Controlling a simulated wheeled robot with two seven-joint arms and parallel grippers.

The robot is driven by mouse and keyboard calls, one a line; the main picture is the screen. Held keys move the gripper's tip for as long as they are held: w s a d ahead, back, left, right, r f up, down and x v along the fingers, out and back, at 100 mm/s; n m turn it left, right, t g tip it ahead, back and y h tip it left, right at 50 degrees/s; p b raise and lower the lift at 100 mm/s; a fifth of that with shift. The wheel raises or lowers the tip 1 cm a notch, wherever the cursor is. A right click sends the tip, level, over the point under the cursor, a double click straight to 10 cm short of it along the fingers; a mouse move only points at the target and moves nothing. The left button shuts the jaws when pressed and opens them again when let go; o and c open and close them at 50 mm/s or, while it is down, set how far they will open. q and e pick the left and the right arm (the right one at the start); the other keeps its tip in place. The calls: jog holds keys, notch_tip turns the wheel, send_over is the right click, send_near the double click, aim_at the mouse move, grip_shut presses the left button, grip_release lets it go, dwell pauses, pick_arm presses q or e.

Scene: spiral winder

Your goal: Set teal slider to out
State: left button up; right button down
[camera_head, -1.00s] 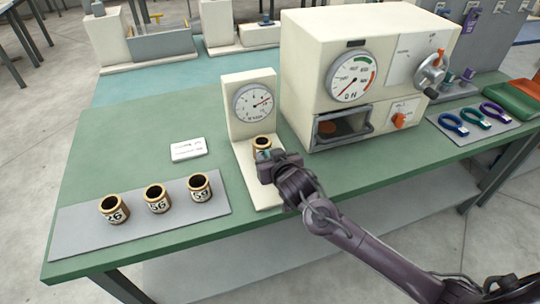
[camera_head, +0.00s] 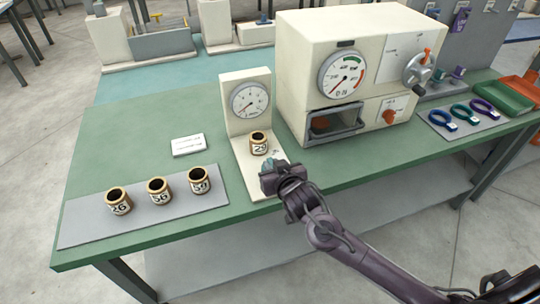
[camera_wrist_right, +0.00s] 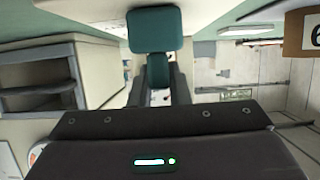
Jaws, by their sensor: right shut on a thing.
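The teal slider (camera_head: 267,181) is on the base of the cream gauge stand (camera_head: 247,93), close to its front edge. Its square teal head (camera_wrist_right: 155,30) and narrower stem fill the gap between the fingers in the right wrist view. My right gripper (camera_head: 280,180) is shut on the teal slider and hides part of it in the head view. A brass-rimmed cup marked 29 (camera_head: 259,145) stands upright on the base behind the slider, apart from the gripper. The dial needle points to the lower left. My left gripper is not in view.
Several numbered cups (camera_head: 159,191) stand on a grey mat (camera_head: 85,231) at the left. A white card (camera_head: 188,144) lies behind them. A large cream machine (camera_head: 300,60) stands right of the gauge stand. Colored ring-ended tools (camera_head: 463,113) lie farther right.

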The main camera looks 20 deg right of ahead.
jog(key=shift+f, duration=0.15)
jog(key=c, duration=1.7)
grip_release()
jog(key=shift+c, duration=0.2)
jog(key=o, duration=0.4)
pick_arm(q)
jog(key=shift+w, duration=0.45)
pick_arm(e)
jog(key=shift+s, duration=0.25)
pick_arm(q)
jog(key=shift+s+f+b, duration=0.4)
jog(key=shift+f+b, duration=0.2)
jog(key=shift+b, duration=0.1)
pick_arm(e)
jog(key=v, duration=0.7)
jog(key=shift+s+r, duration=0.1)
jog(key=shift+r, duration=0.15)
